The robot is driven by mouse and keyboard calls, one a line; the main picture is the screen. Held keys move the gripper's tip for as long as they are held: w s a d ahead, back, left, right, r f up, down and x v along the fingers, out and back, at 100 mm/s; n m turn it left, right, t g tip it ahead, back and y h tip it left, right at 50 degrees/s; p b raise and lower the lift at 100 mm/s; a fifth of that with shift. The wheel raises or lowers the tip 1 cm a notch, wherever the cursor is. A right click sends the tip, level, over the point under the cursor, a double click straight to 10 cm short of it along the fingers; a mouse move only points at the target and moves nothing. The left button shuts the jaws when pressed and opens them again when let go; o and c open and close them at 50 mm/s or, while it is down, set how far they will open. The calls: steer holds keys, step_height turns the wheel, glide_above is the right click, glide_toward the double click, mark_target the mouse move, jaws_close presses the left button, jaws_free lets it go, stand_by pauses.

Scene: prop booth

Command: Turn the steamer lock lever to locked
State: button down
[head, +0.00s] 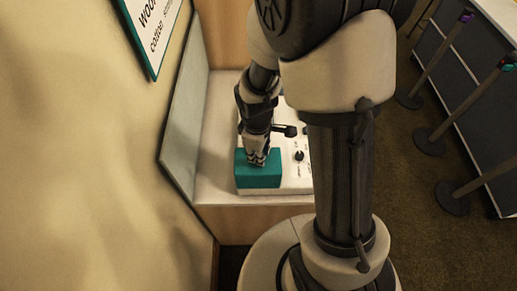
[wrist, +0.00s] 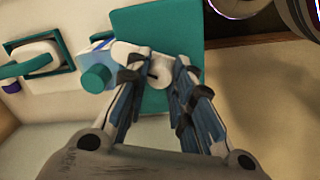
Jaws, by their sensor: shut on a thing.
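The steamer is a white unit (head: 291,178) with a teal block (head: 262,181) at its front left, on a pale shelf in the head view. In the wrist view the teal part (wrist: 150,28) is a flat panel behind my fingers. A pale rounded piece with a dark slot, seemingly the lock lever (wrist: 158,71), sits against this panel. My gripper (wrist: 159,79) has a finger on each side of it and is shut on it. In the head view my gripper (head: 257,158) is at the teal block and hides the lever. Its locked or unlocked marking cannot be read.
A black knob (head: 299,156) is on the white unit right of my gripper. The wrist view shows a teal round knob (wrist: 97,78) and a teal handle (wrist: 27,66) to the left. A wall panel (head: 184,125) stands close on the left. Posts (head: 430,138) stand on the right.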

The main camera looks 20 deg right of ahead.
steer(key=n+p, duration=0.2)
steer(key=n, duration=0.4)
steer(key=shift+n, duration=0.3)
stand_by(0.4)
steer(key=c, duration=1.4)
jaws_free()
steer(key=shift+o, duration=0.2)
step_height(320, 180, up, 12)
steer(key=shift+s, duration=0.4)
